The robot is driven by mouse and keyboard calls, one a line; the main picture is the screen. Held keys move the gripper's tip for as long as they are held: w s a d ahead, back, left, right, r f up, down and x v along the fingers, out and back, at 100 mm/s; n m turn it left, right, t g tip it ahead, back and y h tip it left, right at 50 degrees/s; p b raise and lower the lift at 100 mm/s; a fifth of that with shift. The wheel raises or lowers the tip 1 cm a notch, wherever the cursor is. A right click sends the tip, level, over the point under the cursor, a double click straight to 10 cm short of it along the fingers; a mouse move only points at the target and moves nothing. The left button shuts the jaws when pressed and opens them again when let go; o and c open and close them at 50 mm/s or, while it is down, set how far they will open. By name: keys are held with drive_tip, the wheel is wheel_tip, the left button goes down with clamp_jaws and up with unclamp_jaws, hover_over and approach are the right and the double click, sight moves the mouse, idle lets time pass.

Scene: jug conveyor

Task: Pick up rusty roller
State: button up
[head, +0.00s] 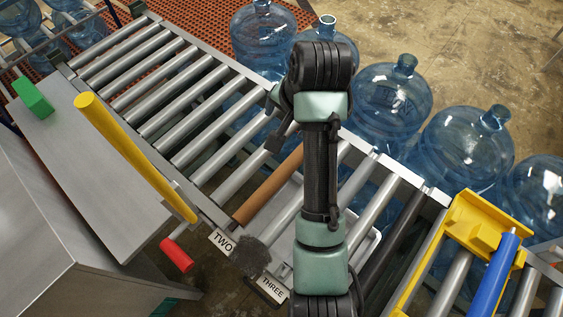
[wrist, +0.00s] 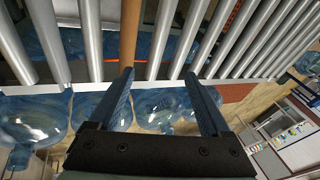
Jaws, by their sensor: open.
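The rusty roller (head: 268,187) is a brown-orange cylinder lying among the steel rollers of the conveyor. Its near end is by the TWO label, and my arm partly covers its far end in the head view. It also shows in the wrist view (wrist: 129,32), running upward just beyond the left fingertip. My gripper (wrist: 160,75) is open and empty, with its two dark blue fingers spread below the roller row. It is not clearly seen in the head view. The roller lies in line with the left finger, not centred between the fingers; I cannot tell whether they touch.
Steel rollers (head: 150,75) flank it on the conveyor. Blue water jugs (head: 465,148) line the far side. A yellow bar (head: 135,157) with a red handle (head: 176,254) and a green block (head: 33,97) are at left. A yellow frame (head: 470,222) and blue cylinder (head: 493,275) are at right.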

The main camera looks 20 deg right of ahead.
drive_tip(key=s+f+m+g, duration=0.1)
drive_tip(key=s+f+g, duration=0.2)
drive_tip(key=s+f, duration=0.15)
hover_over(285, 169)
drive_tip(key=s, duration=0.2)
drive_tip(key=shift+y, duration=0.4)
drive_tip(key=f, duration=0.5)
drive_tip(key=f+b, duration=0.1)
drive_tip(key=f, duration=0.1)
drive_tip(key=shift+w+d+f, duration=0.2)
drive_tip(key=shift+d, duration=0.15)
drive_tip(key=shift+w+a+f, duration=0.1)
drive_tip(key=shift+w+f, duration=0.15)
drive_tip(key=shift+f, duration=0.65)
drive_tip(key=shift+w+a+f, duration=0.1)
drive_tip(key=shift+w+f, duration=0.15)
drive_tip(key=shift+f, duration=0.7)
drive_tip(key=shift+w+a+f, duration=0.1)
drive_tip(key=shift+w+f, duration=0.15)
drive_tip(key=shift+f, duration=0.65)
clamp_jaws()
drive_tip(key=shift+r, duration=0.1)
